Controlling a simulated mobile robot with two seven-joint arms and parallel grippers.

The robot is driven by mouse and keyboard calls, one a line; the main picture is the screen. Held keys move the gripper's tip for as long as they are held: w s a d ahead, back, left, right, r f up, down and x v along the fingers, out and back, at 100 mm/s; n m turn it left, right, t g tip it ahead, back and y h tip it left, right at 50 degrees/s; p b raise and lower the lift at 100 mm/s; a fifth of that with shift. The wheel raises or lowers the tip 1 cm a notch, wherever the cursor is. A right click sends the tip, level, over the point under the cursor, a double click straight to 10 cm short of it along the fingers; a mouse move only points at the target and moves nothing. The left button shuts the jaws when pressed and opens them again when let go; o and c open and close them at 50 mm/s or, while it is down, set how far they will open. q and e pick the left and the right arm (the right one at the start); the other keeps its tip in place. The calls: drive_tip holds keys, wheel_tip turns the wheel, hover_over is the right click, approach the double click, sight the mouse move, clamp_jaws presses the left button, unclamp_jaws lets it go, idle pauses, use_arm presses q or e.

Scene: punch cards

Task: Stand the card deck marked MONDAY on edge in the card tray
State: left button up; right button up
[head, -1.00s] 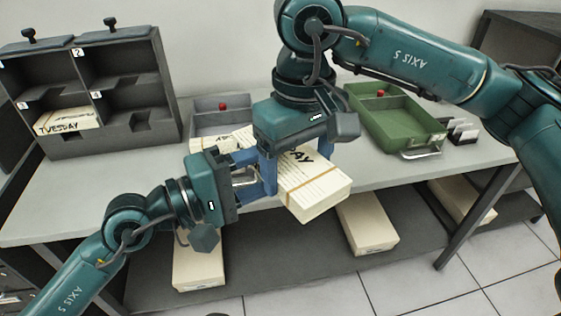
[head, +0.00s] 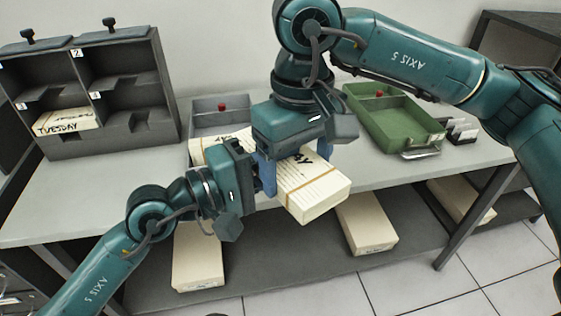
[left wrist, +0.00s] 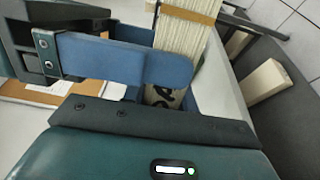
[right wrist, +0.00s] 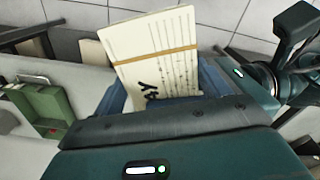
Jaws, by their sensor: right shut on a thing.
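A cream card deck (head: 315,188) with a brown band is held above the front of the table, its far end lower right. Its label shows only letters ending in "AY"; the rest is covered. My right gripper (head: 268,178) is shut on the deck from above, as the right wrist view shows the deck (right wrist: 150,50) between its fingers. My left gripper (head: 268,172) is close beside it, its fingers mostly hidden; in the left wrist view they look apart around the deck's lettered part (left wrist: 165,95). A grey tray (head: 205,124) and a green tray (head: 390,125) stand behind, each with a red knob.
A dark pigeonhole rack (head: 110,90) at the left holds a deck marked TUESDAY (head: 65,122). The table's left front is clear.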

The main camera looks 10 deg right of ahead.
use_arm(q)
drive_tip(key=shift+f, duration=0.4)
clamp_jaws()
use_arm(e)
drive_tip(key=shift+r, duration=0.25)
drive_tip(key=o, duration=1)
use_arm(q)
drive_tip(key=shift+r, duration=0.25)
use_arm(e)
drive_tip(key=o, duration=0.4)
drive_tip(key=shift+f, duration=0.15)
drive_tip(key=shift+o, duration=0.2)
